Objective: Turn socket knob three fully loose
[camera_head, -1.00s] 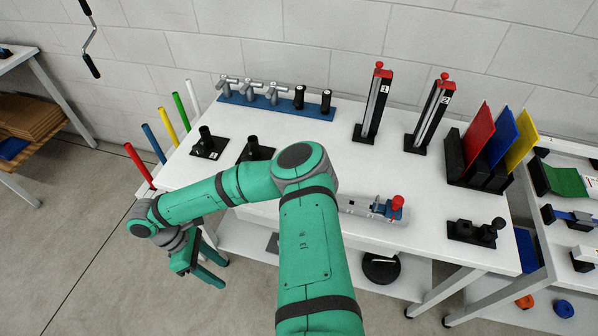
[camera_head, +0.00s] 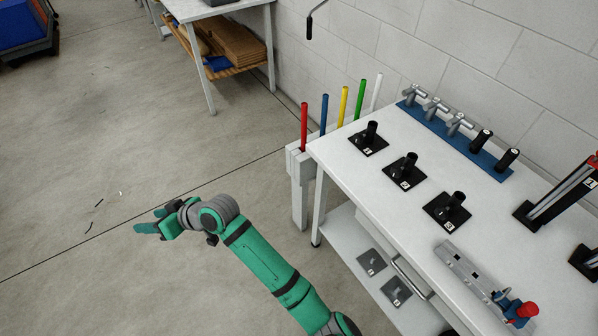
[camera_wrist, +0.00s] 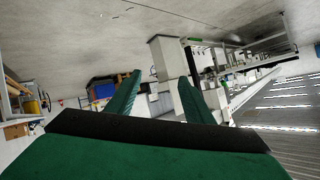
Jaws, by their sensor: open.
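Three black sockets with knobs stand on small square plates along the left part of the white table: a far one (camera_head: 369,137), a middle one (camera_head: 405,168) and a near one (camera_head: 447,209). Each plate has a small number tag, too small to read surely; the near one may be three. How tight any knob is cannot be seen. My gripper (camera_head: 146,228) is out over the bare floor, left of the table and well apart from the sockets. In the wrist view my gripper (camera_wrist: 160,92) has its two green fingers spread, with nothing between them.
Red, blue, yellow and green rods (camera_head: 360,100) and a white one stand in a holder at the table's left end. A blue rail (camera_head: 456,140) with taps lies at the back. A red-knobbed fixture (camera_head: 526,310) is at the front.

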